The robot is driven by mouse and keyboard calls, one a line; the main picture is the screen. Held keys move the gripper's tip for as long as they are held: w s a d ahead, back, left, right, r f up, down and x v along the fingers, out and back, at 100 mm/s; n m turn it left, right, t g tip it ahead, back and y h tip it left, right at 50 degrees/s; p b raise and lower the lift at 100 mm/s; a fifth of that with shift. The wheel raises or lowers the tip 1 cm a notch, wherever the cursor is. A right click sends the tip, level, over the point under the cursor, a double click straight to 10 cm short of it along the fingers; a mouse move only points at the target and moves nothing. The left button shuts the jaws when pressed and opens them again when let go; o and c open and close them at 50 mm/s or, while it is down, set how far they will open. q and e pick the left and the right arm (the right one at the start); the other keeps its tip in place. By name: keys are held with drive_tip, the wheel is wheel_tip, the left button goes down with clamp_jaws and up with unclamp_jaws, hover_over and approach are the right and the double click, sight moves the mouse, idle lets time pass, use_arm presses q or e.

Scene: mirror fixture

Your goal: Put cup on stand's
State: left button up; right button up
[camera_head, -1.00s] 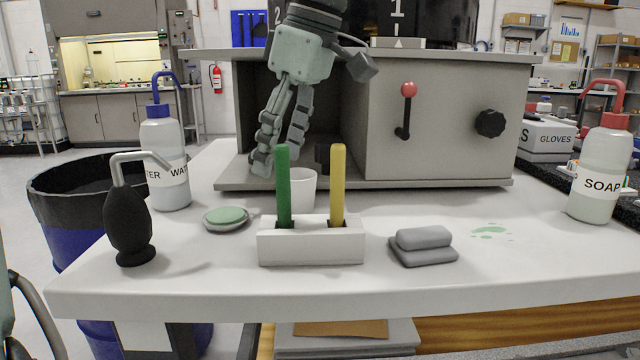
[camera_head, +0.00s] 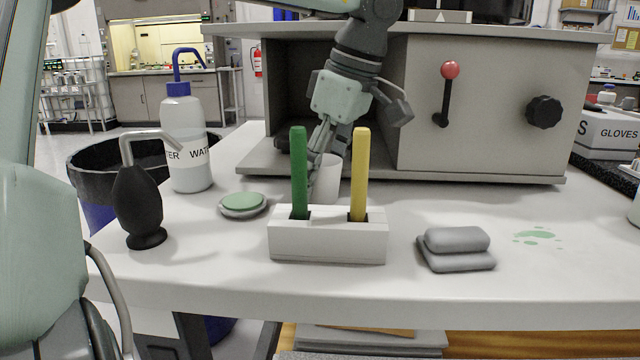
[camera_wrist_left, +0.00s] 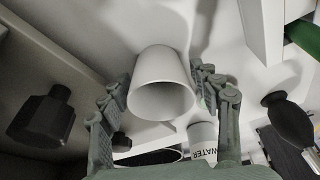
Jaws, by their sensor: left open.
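A white cup (camera_head: 329,180) stands on the bench behind a white holder block (camera_head: 328,243). The holder partly hides it. My left gripper (camera_head: 325,168) reaches down at the cup, its fingers partly overlapping in the head view. In the left wrist view, the cup (camera_wrist_left: 160,72) lies between the spread fingers of my left gripper (camera_wrist_left: 160,88), with its opening facing the camera. Whether a finger touches the cup cannot be told. No item is clearly recognisable as a stand besides the holder, which carries a green stick (camera_head: 299,172) and a yellow stick (camera_head: 360,175). My right gripper is not in view.
A grey fixture box (camera_head: 490,115) with a red-knobbed lever stands behind. A water bottle (camera_head: 187,140), black bulb (camera_head: 138,205) and green-topped dish (camera_head: 242,204) are at left. The bench's front right is mostly clear.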

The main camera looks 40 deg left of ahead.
use_arm(q)
drive_tip(key=c, duration=0.6)
drive_tip(key=shift+r, duration=0.1)
drive_tip(key=shift+c, duration=0.2)
